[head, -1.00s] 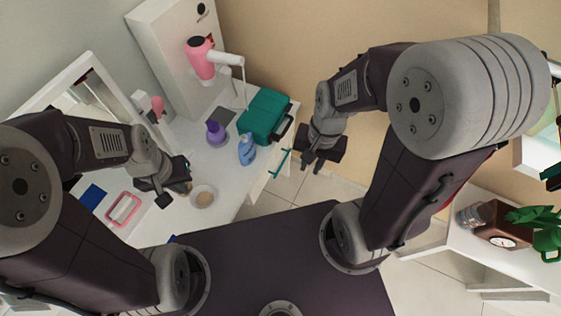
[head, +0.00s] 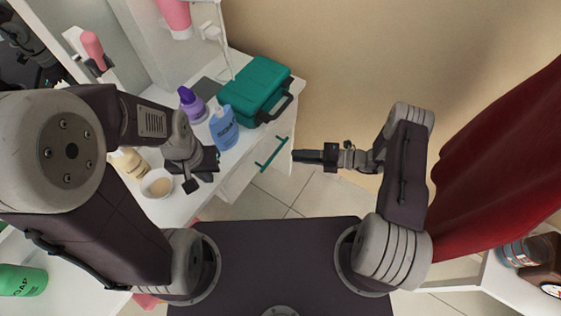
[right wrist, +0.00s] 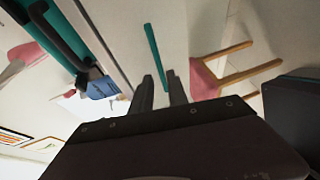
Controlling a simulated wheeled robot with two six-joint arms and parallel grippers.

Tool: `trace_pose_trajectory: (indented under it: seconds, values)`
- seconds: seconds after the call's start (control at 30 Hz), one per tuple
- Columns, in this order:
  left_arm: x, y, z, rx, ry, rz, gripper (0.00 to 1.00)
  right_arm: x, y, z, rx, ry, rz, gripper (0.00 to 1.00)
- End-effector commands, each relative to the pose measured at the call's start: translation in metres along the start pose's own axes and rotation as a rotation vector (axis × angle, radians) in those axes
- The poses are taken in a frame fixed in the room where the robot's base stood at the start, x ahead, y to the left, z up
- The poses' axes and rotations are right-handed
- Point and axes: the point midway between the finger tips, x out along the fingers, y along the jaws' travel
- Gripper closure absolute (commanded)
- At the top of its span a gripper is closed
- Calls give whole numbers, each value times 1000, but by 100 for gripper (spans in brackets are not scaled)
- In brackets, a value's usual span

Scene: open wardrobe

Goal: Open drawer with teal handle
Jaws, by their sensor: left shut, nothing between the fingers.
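The teal handle (head: 271,153) is a thin bar on the white drawer front (head: 240,176) at the end of the dresser, in the middle of the head view. The drawer looks closed. In the right wrist view the teal handle (right wrist: 155,52) lies just beyond the fingertips, roughly in line with the gap between them. My left gripper (head: 196,180) is shut and empty above the dresser's front edge.
On the dresser top stand a teal case (head: 256,88), a blue bottle (head: 224,128), a purple bottle (head: 192,103) and a small bowl (head: 157,184). A red curtain (head: 500,165) hangs at right. The tiled floor (head: 300,192) by the drawer is clear.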

Motion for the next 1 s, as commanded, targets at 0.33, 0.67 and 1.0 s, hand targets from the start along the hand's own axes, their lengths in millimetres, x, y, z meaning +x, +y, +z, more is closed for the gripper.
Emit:
trace_pose_trajectory:
  seconds: [0.33,0.67,1.0]
  values:
    - [0,0,0,0,1,0,100,27,0,0,-5,2,-2,80]
    - [2,0,0,0,1,0,100,84,0,1,-6,-2,-3,80]
    - [2,0,0,0,1,0,100,89,0,2,-6,-4,-3,86]
